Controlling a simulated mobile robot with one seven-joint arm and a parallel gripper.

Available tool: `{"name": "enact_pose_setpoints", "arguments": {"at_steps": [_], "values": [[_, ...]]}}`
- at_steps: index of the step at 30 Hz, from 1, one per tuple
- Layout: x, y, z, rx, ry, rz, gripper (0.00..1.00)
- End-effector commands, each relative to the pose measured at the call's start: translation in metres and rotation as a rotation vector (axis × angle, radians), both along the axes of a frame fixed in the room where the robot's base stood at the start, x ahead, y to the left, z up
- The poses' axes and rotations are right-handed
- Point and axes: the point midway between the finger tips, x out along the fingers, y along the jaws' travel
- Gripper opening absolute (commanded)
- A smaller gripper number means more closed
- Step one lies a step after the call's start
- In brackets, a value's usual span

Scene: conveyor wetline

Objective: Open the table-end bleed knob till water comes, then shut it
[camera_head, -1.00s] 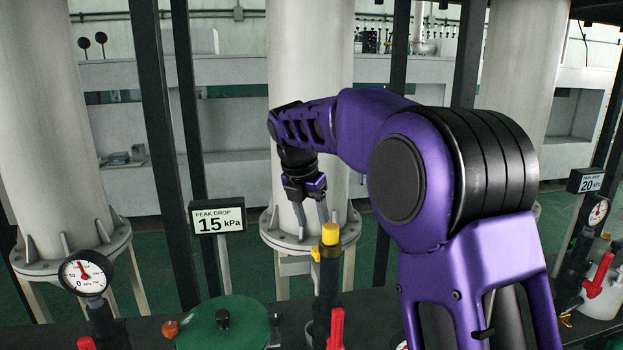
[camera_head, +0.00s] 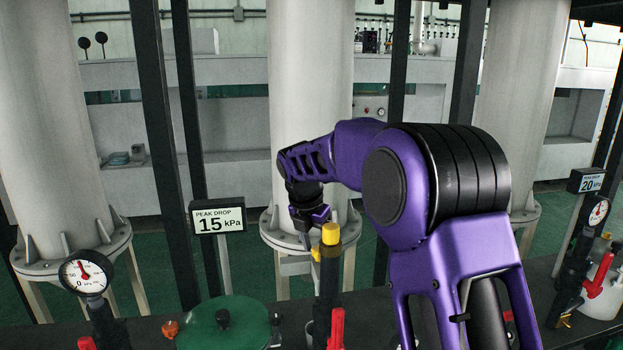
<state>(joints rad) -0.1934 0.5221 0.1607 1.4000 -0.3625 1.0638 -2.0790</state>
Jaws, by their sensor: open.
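A yellow knob (camera_head: 330,234) tops a dark upright pipe (camera_head: 328,285) at the lower middle. A second, smaller yellow piece sits low on its left side. Which of the knobs in view is the table-end bleed knob I cannot tell. My gripper (camera_head: 306,238) points down just behind and left of the yellow knob, apart from it as far as I can see. It is open and empty. One finger shows; the other is partly hidden behind the knob. No water shows.
A red lever (camera_head: 336,328) stands below the yellow knob. A green lid (camera_head: 222,325), an orange knob (camera_head: 170,328) and a gauge (camera_head: 86,272) are at lower left. A "15 kPa" sign (camera_head: 217,216) stands behind. Another gauge (camera_head: 598,211) and red lever (camera_head: 599,276) are at right.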

Motion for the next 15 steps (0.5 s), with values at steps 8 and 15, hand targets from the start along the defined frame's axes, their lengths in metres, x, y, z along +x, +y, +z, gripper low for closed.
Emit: {"name": "enact_pose_setpoints", "arguments": {"at_steps": [8, 15], "values": [[0.0, 0.0, 0.0002, 0.0, 0.0, 0.0, 0.35], [-0.0001, -0.0002, 0.0004, 0.0, 0.0, 0.003, 0.02]]}}
